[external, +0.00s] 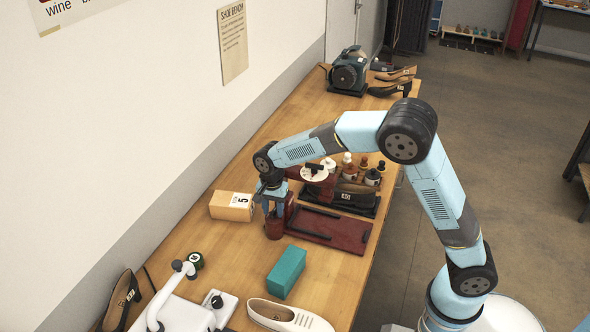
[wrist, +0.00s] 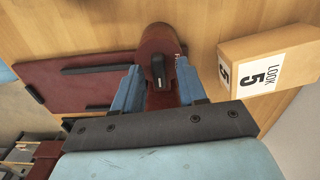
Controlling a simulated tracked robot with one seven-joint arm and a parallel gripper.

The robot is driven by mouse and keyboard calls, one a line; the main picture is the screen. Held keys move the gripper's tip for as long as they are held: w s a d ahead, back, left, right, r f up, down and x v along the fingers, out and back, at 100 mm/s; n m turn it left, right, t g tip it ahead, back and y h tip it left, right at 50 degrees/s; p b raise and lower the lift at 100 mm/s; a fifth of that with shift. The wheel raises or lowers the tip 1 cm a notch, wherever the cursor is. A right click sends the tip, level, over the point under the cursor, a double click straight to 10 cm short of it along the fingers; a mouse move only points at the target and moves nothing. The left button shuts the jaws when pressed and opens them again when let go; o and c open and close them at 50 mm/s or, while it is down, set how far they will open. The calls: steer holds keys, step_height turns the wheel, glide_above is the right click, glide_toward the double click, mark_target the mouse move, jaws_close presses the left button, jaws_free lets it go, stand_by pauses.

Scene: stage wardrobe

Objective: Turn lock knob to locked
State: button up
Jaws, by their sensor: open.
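A small black knob (wrist: 157,72), which looks like the lock knob, sits on the dark red rounded post of the press-like device. In the wrist view it points roughly along the picture's vertical. My gripper (wrist: 159,66) is open, with its blue fingers on either side of the knob and a gap to each. In the external view my gripper (external: 270,207) points down over the dark red post (external: 274,229), and the knob is hidden there.
The device's dark red base plate (external: 330,229) lies to the right. A box labelled 5 (external: 231,206) stands close on the left. A teal block (external: 286,272) and a pale shoe (external: 288,316) lie nearer. Bottles (external: 348,166) and a dark shoe (external: 355,195) stand behind the plate.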

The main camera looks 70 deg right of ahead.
mark_target(273, 211)
steer(key=shift+r, duration=0.1)
step_height(273, 211, up, 14)
steer(key=shift+f, duration=0.25)
stand_by(0.5)
steer(key=shift+m, duration=0.6)
step_height(273, 211, down, 14)
steer(key=shift+r, duration=0.15)
jaws_close()
stand_by(0.4)
